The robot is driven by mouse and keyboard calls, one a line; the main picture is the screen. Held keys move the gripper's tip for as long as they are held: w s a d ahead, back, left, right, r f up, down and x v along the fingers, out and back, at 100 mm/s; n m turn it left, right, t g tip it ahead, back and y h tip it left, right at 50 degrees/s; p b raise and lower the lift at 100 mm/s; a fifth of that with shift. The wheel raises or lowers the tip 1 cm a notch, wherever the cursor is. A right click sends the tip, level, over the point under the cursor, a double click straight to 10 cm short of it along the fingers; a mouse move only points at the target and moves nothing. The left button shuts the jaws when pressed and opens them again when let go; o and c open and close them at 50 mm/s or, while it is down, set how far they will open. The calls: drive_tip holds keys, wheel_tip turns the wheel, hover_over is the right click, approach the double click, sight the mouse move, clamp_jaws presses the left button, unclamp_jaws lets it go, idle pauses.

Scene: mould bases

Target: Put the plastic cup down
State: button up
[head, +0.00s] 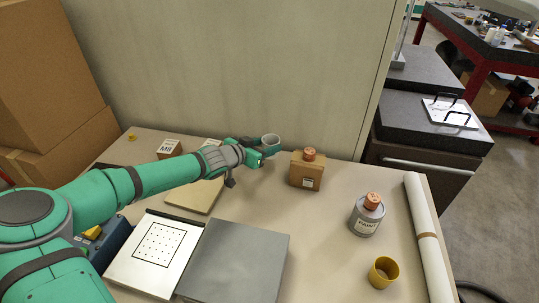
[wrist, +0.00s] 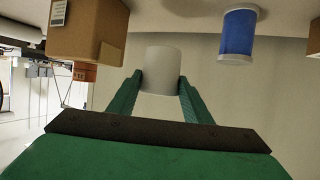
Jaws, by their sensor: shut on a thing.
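The plastic cup (head: 270,142) is pale grey and upright, near the back edge of the table. My gripper (head: 266,152) is shut on it. In the wrist view, which is upside down, the cup (wrist: 162,70) sits between the two green fingers (wrist: 158,88), one on each side. The cup looks a little above the tabletop, but the exact gap is hard to tell. The lower part of the cup is hidden by the gripper in the head view.
A cardboard box (head: 306,174) with an orange piece on top stands right of the cup. A blue cylinder (wrist: 238,35) stands on its other side. A paint can (head: 366,218), yellow cup (head: 383,274) and white roll (head: 424,230) are further right. Grey and white plates lie in front.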

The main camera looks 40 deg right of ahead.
drive_tip(key=f, duration=0.1)
drive_tip(key=w+d+f, duration=0.2)
drive_tip(key=shift+d+f, duration=0.25)
drive_tip(key=shift+f, duration=0.15)
drive_tip(key=shift+w+d+f, duration=0.1)
drive_tip(key=shift+w+f, duration=0.05)
drive_tip(key=shift+f, duration=1.5)
drive_tip(key=shift+f, duration=0.15)
drive_tip(key=o, duration=1)
drive_tip(key=shift+a+r, duration=0.3)
drive_tip(key=shift+a, duration=0.05)
drive_tip(key=v, duration=1.1)
drive_tip(key=shift+a+r, duration=0.1)
drive_tip(key=shift+a, duration=0.05)
